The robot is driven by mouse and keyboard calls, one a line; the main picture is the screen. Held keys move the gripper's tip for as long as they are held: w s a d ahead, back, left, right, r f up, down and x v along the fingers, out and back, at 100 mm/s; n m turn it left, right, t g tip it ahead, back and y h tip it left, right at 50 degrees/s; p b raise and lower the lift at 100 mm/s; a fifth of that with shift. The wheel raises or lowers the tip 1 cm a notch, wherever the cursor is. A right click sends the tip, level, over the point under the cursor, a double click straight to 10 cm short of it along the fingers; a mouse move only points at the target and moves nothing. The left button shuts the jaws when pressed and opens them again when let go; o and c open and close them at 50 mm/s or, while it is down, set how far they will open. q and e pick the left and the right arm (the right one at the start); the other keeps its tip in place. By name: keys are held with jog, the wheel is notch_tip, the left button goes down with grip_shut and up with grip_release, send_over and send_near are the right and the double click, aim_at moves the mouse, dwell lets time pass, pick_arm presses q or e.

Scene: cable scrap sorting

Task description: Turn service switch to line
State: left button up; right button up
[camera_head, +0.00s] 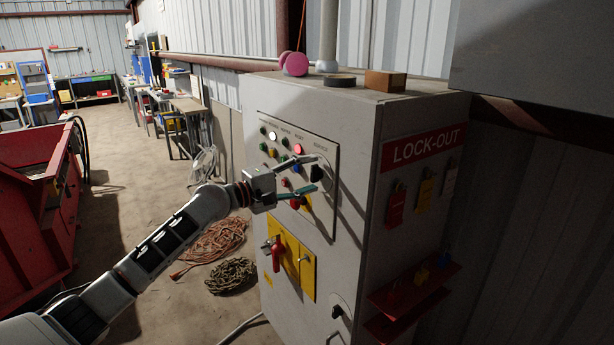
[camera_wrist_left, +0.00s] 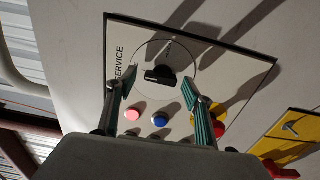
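The service switch is a black knob (camera_head: 316,173) on the upper right of the cabinet's control panel. In the left wrist view the knob (camera_wrist_left: 160,75) sits inside a round dial outline beside the word SERVICE, with its bar lying roughly sideways in the picture. The small dial marks cannot be read. My left gripper (camera_head: 313,174) is in front of the panel, pointing at the switch. In the wrist view its two green-padded fingers (camera_wrist_left: 159,78) are open on either side of the knob, with gaps to it. My right gripper is not in view.
A pink button (camera_wrist_left: 133,114), a blue button (camera_wrist_left: 160,119) and a red knob (camera_wrist_left: 219,129) lie close to the fingers. A yellow plate with a red handle (camera_head: 277,254) is below. A lock-out station (camera_head: 423,148) is on the cabinet's side. Cables (camera_head: 213,243) lie on the floor.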

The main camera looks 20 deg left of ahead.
pick_arm(q)
jog(key=v, duration=1.2)
jog(key=s+d+f+m+y, duration=0.15)
jog(key=s+f, duration=0.25)
jog(key=f, duration=0.6)
jog(key=s+d+f+m+g+y, duration=0.1)
jog(key=s+d+f+m, duration=0.25)
jog(key=f, duration=0.65)
jog(key=s+d+f+m+y, duration=0.2)
jog(key=s+f, duration=0.2)
jog(key=f, duration=0.6)
jog(key=s+f+m+g+y, duration=0.1)
jog(key=s+f+m+y, duration=0.1)
jog(key=s+f, duration=0.6)
jog(key=s+d+f+m+g+y, duration=0.1)
jog(key=s+f+m+y, duration=0.1)
jog(key=s+f+m, duration=0.3)
jog(key=s+f, duration=0.4)
jog(key=s, duration=0.5)
jog(key=shift+s+d+f+m+g, duration=0.15)
jog(key=shift+s+m+g, duration=0.15)
jog(key=shift+s+g, duration=0.1)
jog(key=shift+w+y, duration=0.1)
jog(key=shift+y, duration=0.15)
